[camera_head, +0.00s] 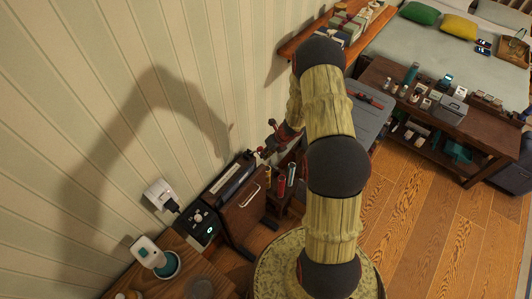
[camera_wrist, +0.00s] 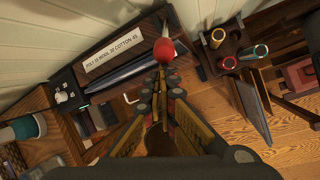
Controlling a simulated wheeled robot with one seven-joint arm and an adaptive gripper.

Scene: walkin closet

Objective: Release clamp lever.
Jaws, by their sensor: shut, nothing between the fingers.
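The clamp lever shows as a red ball knob (camera_wrist: 164,50) on a dark stem, at the top of a brown press with a white lettered label (camera_wrist: 113,52). The press (camera_head: 240,212) stands against the wall in the head view. My gripper (camera_wrist: 163,76) is shut and empty, its fingertips just below the knob in the wrist view. I cannot tell whether they touch it. In the head view my gripper (camera_head: 268,143) is small beside the upper end of the press, partly hidden by my arm.
A control box with a dial (camera_head: 199,220) and a plugged wall socket (camera_head: 160,195) are left of the press. A rack with several coloured cylinders (camera_wrist: 229,62) stands close on its right. A wooden table (camera_head: 180,278) is at lower left. Wooden floor (camera_head: 410,235) is open at right.

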